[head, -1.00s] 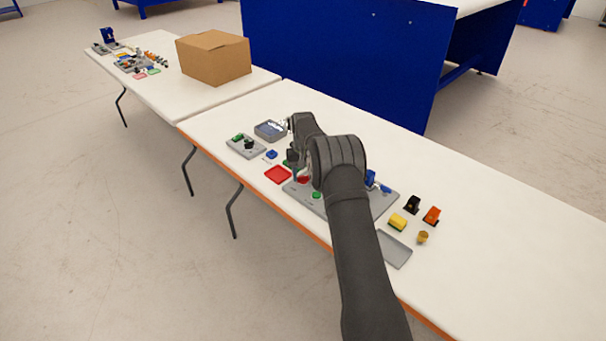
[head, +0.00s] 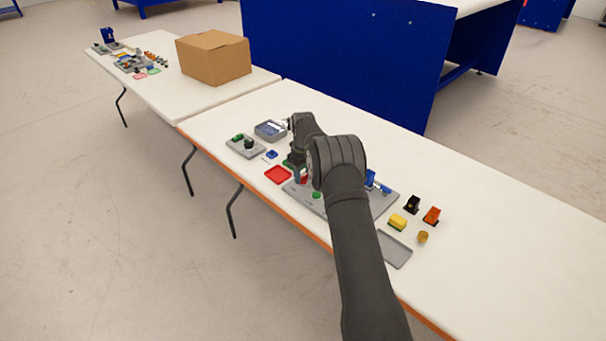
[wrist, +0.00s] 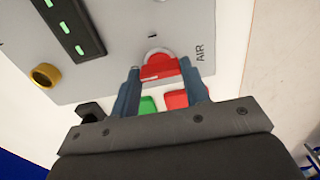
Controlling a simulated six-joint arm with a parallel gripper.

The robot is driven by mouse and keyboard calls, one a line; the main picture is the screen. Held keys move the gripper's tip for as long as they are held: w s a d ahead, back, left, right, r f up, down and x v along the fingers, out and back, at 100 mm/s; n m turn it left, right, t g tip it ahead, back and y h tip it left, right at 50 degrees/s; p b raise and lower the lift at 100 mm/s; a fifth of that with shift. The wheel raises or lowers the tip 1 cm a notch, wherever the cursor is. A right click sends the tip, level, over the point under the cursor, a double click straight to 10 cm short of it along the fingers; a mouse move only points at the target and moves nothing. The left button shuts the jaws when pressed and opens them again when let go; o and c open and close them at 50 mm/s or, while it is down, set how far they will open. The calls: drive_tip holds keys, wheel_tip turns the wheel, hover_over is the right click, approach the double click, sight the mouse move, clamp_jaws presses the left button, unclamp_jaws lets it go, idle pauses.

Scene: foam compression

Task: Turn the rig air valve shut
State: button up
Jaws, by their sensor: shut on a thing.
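The air valve has a red handle (wrist: 161,70) in front of a pale round base, beside the printed word AIR on the grey rig panel (wrist: 115,45). My gripper (wrist: 163,76) has its blue-grey fingers on either side of the red handle, closed on it. The handle lies crosswise between the fingertips in the wrist view. In the head view my gripper (head: 299,178) is low over the left part of the rig plate (head: 335,209), and my arm hides much of the plate. The handle's far side is hidden.
A brass-coloured ring (wrist: 45,75) and a black strip with green lights (wrist: 70,28) are on the panel. A red tray (head: 278,174) lies left of the rig; a grey tray (head: 394,249) and small yellow, black and orange pieces are at right. The table's right end is clear.

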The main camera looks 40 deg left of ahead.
sight(303, 176)
idle(0.4)
drive_tip(key=o, duration=1)
wheel_tip(303, 176, up, 18)
drive_tip(key=shift+f, duration=0.25)
drive_tip(key=shift+f, duration=0.15)
wheel_tip(303, 176, down, 17)
drive_tip(key=shift+f, duration=0.1)
idle(0.4)
